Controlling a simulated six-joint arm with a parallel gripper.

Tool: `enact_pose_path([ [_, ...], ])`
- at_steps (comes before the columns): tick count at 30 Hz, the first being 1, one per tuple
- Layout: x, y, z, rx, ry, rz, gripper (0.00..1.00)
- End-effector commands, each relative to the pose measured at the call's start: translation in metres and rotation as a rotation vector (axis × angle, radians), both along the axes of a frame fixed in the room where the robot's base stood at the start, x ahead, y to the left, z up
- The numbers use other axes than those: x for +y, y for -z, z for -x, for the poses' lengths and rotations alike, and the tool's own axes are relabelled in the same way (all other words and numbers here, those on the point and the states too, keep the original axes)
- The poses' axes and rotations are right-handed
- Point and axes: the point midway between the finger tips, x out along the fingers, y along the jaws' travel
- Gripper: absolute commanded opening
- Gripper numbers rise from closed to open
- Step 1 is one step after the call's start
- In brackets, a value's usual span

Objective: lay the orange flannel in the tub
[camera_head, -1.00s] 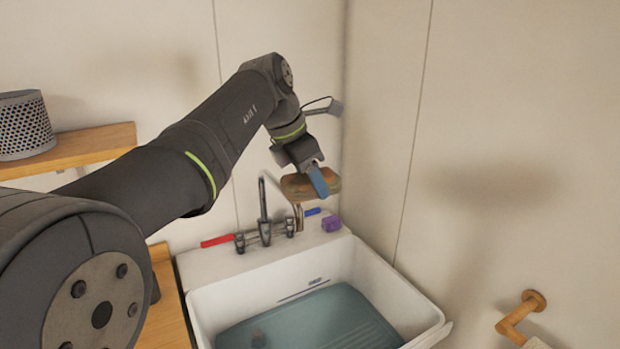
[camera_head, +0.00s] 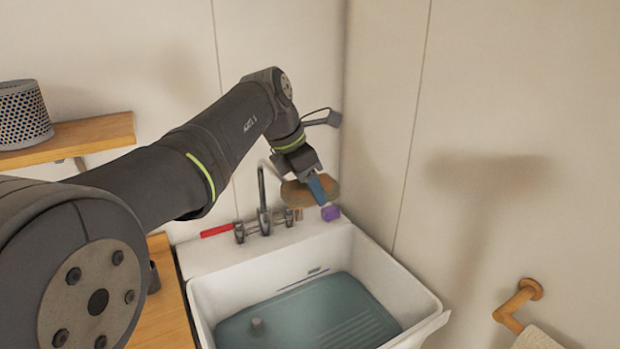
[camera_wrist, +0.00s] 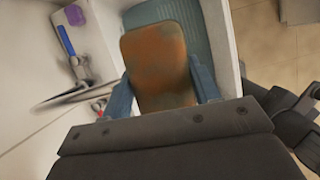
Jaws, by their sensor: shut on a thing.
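The orange flannel (camera_wrist: 158,65) is a folded, rounded, brownish-orange piece between the two blue fingers of my gripper (camera_wrist: 163,95) in the wrist view. In the head view the flannel (camera_head: 296,194) shows edge-on beside my gripper (camera_head: 318,188), which is shut on it. Both are in the air above the back ledge of the white tub (camera_head: 413,294), near the tap. The tub's basin holds teal water or a teal bottom (camera_head: 300,322). The far part of my gripper is hidden in the head view.
A chrome tap (camera_head: 263,200) stands on the back ledge, with a red item (camera_head: 216,231) and a purple block (camera_head: 330,212) beside it. A blue item (camera_wrist: 65,39) lies near the purple one. A wooden wall peg (camera_head: 518,300) is at right. The basin has open room.

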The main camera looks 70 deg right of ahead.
Motion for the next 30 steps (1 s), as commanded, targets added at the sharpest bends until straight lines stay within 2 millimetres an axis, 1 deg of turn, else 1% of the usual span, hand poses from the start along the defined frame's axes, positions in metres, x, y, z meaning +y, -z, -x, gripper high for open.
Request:
enact_pose_path([
  [30, 0.000, 0.051, 0.000, 0.000, -0.001, -0.002, 0.33],
])
